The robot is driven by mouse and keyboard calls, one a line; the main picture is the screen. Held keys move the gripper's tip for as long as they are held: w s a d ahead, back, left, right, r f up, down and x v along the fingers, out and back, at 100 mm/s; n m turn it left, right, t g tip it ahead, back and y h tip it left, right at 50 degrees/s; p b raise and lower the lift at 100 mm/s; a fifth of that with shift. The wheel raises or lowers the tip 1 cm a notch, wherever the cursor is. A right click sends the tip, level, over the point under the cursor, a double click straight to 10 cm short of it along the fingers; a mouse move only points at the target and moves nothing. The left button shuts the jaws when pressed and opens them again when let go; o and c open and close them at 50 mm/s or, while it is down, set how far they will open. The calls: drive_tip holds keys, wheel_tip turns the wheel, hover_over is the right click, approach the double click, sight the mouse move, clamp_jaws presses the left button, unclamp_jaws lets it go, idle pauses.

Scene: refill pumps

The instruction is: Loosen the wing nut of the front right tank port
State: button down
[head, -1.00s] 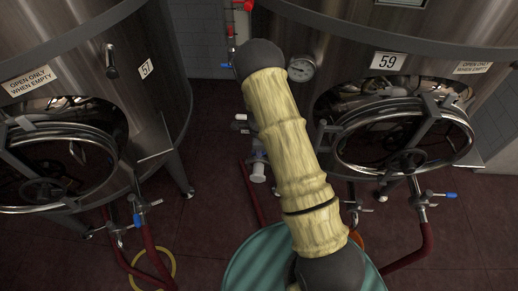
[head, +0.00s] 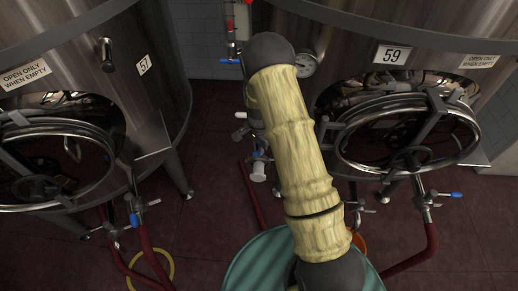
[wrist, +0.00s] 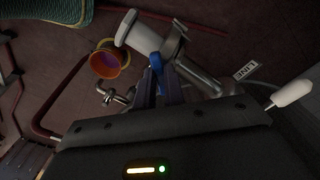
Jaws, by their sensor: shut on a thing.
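In the wrist view, a blue wing nut (wrist: 156,63) sits on a grey metal clamp (wrist: 177,42) around a pale grey pipe fitting (wrist: 143,36). My gripper (wrist: 158,78) is shut on the wing nut, with its dark fingers on either side of it. The fingers hide part of the wing nut and its bolt. In the head view, the pale fitting (head: 258,172) shows low between the two tanks. My arm covers much of that area, and my fingers cannot be made out there.
Tank 57 (head: 150,30) stands left and tank 59 (head: 440,60) right, each with a round hatch. Red hoses (head: 430,245) run over the dark red floor.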

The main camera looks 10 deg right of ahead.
drive_tip(key=n+b, duration=0.1)
drive_tip(key=n, duration=0.6)
drive_tip(key=shift+w+b, duration=0.1)
drive_tip(key=shift+b, duration=0.25)
drive_tip(key=n, duration=0.6)
drive_tip(key=shift+n+b, duration=0.35)
drive_tip(key=shift+n, duration=0.05)
drive_tip(key=n, duration=0.6)
drive_tip(key=shift+r, duration=0.1)
drive_tip(key=n+p, duration=0.1)
drive_tip(key=n, duration=0.5)
drive_tip(key=shift+n+p, duration=0.3)
drive_tip(key=c, duration=1.5)
unclamp_jaws()
wheel_tip(320, 180, up, 17)
drive_tip(key=shift+a+r+b, duration=0.1)
drive_tip(key=shift+r+b, duration=0.05)
drive_tip(key=shift+b, duration=0.55)
